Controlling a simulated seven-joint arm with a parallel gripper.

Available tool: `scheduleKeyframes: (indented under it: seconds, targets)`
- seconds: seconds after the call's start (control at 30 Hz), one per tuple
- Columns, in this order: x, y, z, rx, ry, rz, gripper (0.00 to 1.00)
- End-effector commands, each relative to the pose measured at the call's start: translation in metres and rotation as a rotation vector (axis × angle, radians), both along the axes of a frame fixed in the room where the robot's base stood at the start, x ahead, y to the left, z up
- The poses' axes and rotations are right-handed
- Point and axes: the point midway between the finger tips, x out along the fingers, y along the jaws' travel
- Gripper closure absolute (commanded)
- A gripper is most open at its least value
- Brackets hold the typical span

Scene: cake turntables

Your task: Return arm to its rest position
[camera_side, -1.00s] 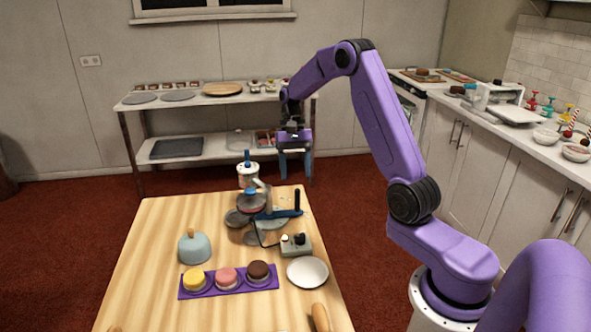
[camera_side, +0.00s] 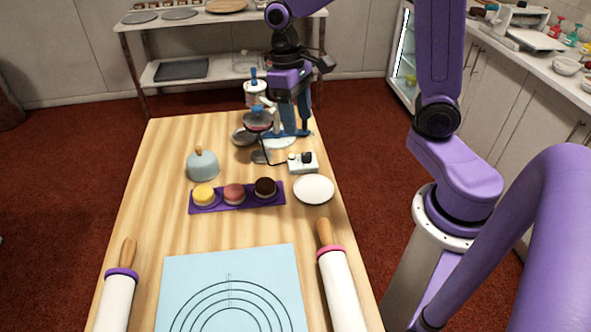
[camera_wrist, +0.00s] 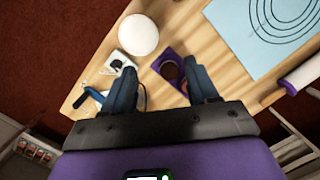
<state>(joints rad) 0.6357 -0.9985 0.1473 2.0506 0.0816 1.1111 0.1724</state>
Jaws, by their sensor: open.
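My gripper (camera_side: 291,128) hangs pointing down over the far right part of the wooden table. Its blue fingers are apart, with nothing visible between them. In the side view the fingers overlap the turntable apparatus (camera_side: 257,121), so I cannot tell whether they touch it. In the wrist view the spread fingertips (camera_wrist: 160,75) show with a dark brown round cake (camera_wrist: 170,69) beyond and between them. My upper arm runs up out of the top of the side view.
A purple tray (camera_side: 220,208) holds yellow, pink and brown cakes. A white plate (camera_side: 314,189), a switch box (camera_side: 303,163) and a blue dome (camera_side: 202,166) stand nearby. A blue mat (camera_side: 185,270) lies in front between two rolling pins (camera_side: 117,300). A shelf (camera_side: 195,70) stands behind.

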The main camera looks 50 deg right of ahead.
Motion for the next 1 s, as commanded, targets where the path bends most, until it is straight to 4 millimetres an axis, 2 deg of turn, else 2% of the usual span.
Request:
scheduleKeyframes:
  seconds: [0.1,0.3,0.6,0.8,1.0]
  targets:
    - [-0.031,0.015,0.004,0.007,-0.035,0.151,0.42]
    - [-0.082,0.029,0.006,0.026,-0.089,0.397,0.42]
    - [-0.156,0.03,0.003,0.068,-0.162,0.758,0.42]
    - [-0.184,0.025,0.0,0.09,-0.19,0.907,0.42]
    - [-0.191,0.023,-0.002,0.097,-0.198,0.949,0.42]
